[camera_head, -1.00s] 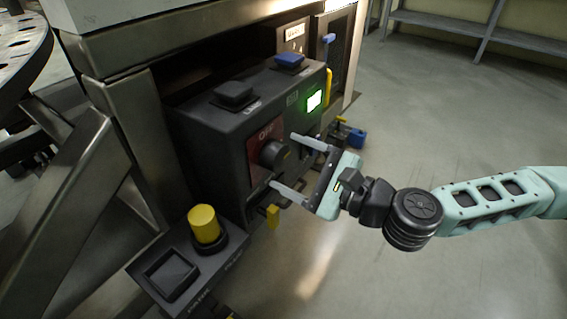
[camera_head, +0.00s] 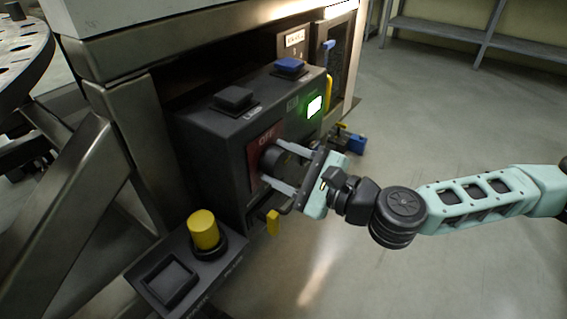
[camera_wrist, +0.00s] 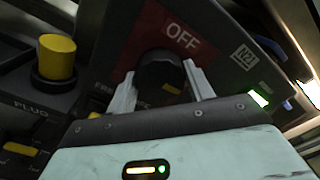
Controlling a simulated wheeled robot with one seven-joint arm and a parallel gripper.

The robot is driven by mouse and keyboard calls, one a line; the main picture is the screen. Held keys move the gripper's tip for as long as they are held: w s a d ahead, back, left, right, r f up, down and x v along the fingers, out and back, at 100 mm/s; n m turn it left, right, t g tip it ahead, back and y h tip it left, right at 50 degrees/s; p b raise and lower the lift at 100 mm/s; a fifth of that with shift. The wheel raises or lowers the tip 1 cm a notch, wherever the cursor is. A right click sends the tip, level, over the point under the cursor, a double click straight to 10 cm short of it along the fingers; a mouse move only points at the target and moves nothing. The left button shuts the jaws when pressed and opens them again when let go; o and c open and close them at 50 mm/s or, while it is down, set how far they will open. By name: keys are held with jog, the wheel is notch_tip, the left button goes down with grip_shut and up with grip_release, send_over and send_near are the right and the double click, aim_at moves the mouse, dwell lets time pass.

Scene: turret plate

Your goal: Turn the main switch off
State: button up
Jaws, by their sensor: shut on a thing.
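The main switch is a black rotary knob (camera_head: 279,160) on a dark red plate (camera_head: 256,150) marked OFF, on the front of a dark control box. In the wrist view the knob (camera_wrist: 160,72) stands between the two pale fingers, below the white OFF label (camera_wrist: 183,36). A yellow mark shows on the knob's lower right. My gripper (camera_head: 284,168) is shut on the knob, one finger on each side. The lower part of the knob and some lettering on the plate are hidden by my gripper.
A yellow cylinder (camera_head: 204,230) stands on a low panel at the front left. A black button (camera_head: 234,97) and a blue button (camera_head: 289,66) sit on top of the box. A green light (camera_head: 314,106) glows at right. The floor at right is clear.

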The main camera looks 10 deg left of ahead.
jog(key=shift+n, duration=0.4)
jog(key=n+p, duration=0.2)
jog(key=n, duration=0.2)
jog(key=n+p, duration=0.1)
jog(key=n, duration=0.3)
jog(key=shift+n+p, duration=0.3)
jog(key=shift+p, duration=0.05)
jog(key=n+p, duration=0.1)
jog(key=n, duration=0.3)
jog(key=shift+f+n+p, duration=0.1)
jog(key=shift+n+p, duration=0.2)
jog(key=shift+n, duration=1.9)
jog(key=o, duration=1)
jog(key=shift+d, duration=0.1)
